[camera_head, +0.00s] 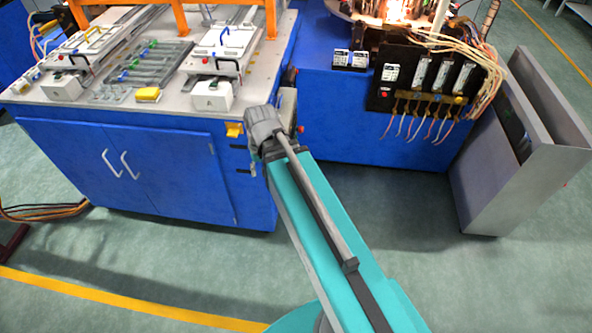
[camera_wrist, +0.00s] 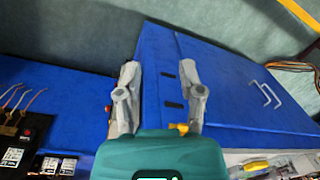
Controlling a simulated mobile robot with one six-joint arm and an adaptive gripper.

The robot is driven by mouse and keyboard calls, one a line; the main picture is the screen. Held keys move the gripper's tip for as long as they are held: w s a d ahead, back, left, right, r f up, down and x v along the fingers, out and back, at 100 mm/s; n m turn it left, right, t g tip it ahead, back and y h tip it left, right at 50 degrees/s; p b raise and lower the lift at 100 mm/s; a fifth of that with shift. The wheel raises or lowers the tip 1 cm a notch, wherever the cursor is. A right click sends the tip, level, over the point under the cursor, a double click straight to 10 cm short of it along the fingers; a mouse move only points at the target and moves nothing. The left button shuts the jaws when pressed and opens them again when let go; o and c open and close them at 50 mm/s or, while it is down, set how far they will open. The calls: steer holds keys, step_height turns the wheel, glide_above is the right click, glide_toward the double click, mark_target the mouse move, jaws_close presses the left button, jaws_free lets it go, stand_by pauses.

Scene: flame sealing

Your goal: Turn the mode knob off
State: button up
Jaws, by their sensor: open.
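In the head view my arm's end is at the front right corner of the blue cabinet (camera_head: 120,165), and its wrist hides most of my gripper. In the wrist view my gripper (camera_wrist: 158,80) is open, with its two grey fingers apart over the blue cabinet's surface and nothing held. A yellow knob-like part (camera_head: 234,130) sits at the cabinet's upper right edge, just left of my wrist. A yellow part also shows beside the right finger in the wrist view (camera_wrist: 179,128). I cannot tell which part is the mode knob; no label is readable.
A black panel (camera_head: 415,75) with wires and small red and yellow knobs stands at the right. A grey metal bin (camera_head: 495,175) is beside it. The floor in front is open.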

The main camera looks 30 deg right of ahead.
steer(key=w+d+f+m+t+y+b, duration=0.1)
steer(key=w+d+f+m+y+b, duration=0.25)
steer(key=f+m+b, duration=0.4)
steer(key=w+d+f+m+t+y+b, duration=0.15)
steer(key=w+d+f+m+b, duration=0.3)
steer(key=f+b, duration=0.5)
steer(key=w+d+f+m+y+b, duration=0.3)
steer(key=w+f+m+b, duration=0.25)
steer(key=b, duration=0.55)
steer(key=w+d+f+m+t+y+b, duration=0.1)
steer(key=d+f+m+b, duration=0.3)
steer(key=d+b, duration=0.4)
steer(key=w+d+f+m+t+y+b, duration=0.1)
steer(key=d+f+m+t+y+b, duration=0.2)
steer(key=d+b, duration=0.4)
steer(key=d+f+m+t+y+b, duration=0.2)
steer(key=d+f+m+b, duration=0.4)
steer(key=b, duration=0.4)
steer(key=shift+w+d+f+m+t, duration=0.35)
steer(key=shift+d+m+t, duration=0.35)
steer(key=shift+d, duration=0.6)
steer(key=x, duration=1.4)
steer(key=shift+d, duration=0.15)
